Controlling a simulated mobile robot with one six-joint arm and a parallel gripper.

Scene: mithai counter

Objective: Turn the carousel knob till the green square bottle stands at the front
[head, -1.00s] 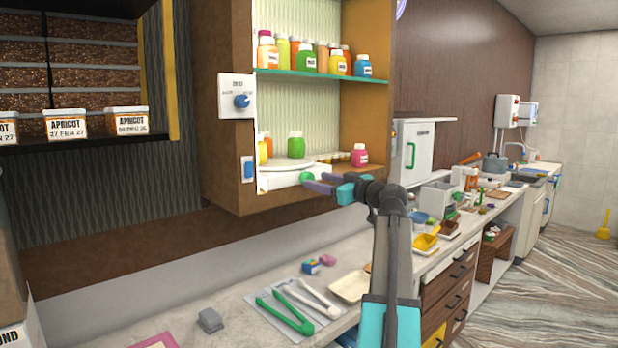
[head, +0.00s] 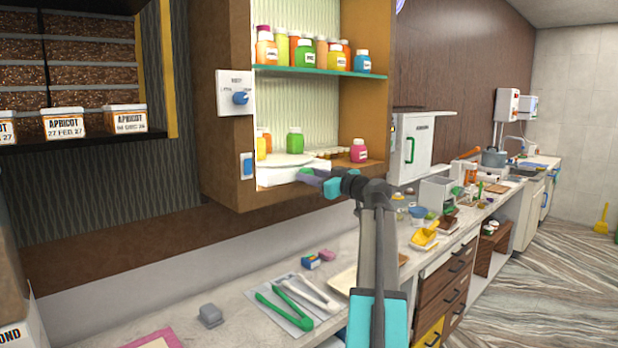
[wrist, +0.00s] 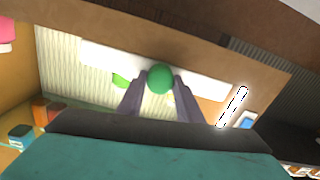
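The carousel (head: 283,161) is a pale round platform on a white base in the lower bay of the wall cabinet. A green square bottle (head: 295,140) stands towards its back; orange and yellow bottles (head: 262,147) stand to the left. Part of a green bottle (wrist: 122,80) shows in the wrist view. The round green knob (wrist: 160,79) lies between my fingertips in the wrist view, one finger on each side. My gripper (head: 308,176) is at the front of the base and hides the knob in the head view. The fingers look apart; firm contact cannot be told.
A pink bottle (head: 359,151) stands at the bay's right. The teal-edged upper shelf (head: 310,72) holds several bottles. The cabinet's left frame carries a blue dial (head: 240,98) and a blue switch (head: 248,166). Tongs (head: 285,312) lie on the counter below.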

